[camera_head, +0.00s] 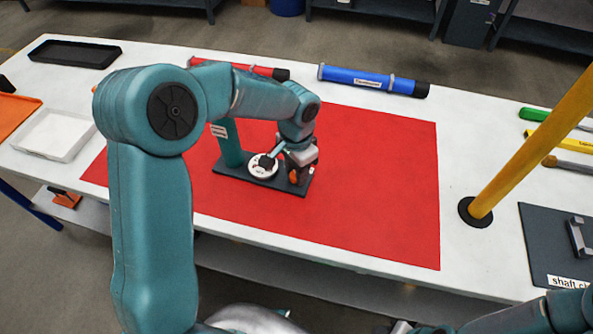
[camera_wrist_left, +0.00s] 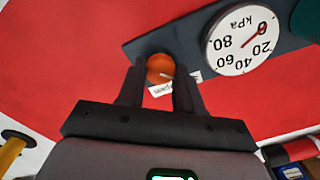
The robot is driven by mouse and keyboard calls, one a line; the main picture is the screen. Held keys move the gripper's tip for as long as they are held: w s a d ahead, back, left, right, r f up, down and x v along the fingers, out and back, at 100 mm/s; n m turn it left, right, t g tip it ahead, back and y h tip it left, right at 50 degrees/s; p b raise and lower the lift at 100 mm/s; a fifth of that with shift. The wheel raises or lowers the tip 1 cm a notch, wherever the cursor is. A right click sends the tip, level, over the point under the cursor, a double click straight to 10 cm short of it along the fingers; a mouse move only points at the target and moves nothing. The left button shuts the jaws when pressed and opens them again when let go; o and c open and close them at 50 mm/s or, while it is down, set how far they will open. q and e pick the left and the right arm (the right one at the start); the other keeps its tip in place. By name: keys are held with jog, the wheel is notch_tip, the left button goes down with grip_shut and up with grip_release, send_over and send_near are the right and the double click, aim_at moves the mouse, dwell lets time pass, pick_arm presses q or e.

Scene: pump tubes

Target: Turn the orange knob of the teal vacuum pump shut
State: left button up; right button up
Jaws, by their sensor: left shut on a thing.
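The teal vacuum pump (camera_head: 230,146) stands on a dark base plate on the red mat, partly hidden behind my left arm. Its orange knob (camera_head: 294,177) is at the right end of the plate. In the left wrist view the knob (camera_wrist_left: 159,66) sits between the two dark fingers of my left gripper (camera_wrist_left: 158,78), which is shut on it. A pale mark on the knob faces a small white label (camera_wrist_left: 176,84), whose text is partly hidden by a finger. The round white gauge (camera_wrist_left: 241,40) with a red needle is beside the knob. My right gripper is not visible.
The red mat (camera_head: 380,190) is clear right of the pump. A red tube (camera_head: 258,70) and a blue tube (camera_head: 368,80) lie behind. A yellow post (camera_head: 530,145) stands at right. A white tray (camera_head: 52,135) and a black tray (camera_head: 75,53) are at left.

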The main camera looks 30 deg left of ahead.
pick_arm(q)
jog(key=shift+s+f, duration=0.15)
jog(key=shift+d, duration=0.1)
dwell(0.3)
jog(key=o, duration=1)
jog(key=shift+o, duration=0.2)
jog(key=shift+r, duration=0.2)
jog(key=shift+r, duration=0.35)
notch_tip(320, 180, up, 15)
jog(key=p, duration=0.1)
jog(key=shift+r, duration=0.2)
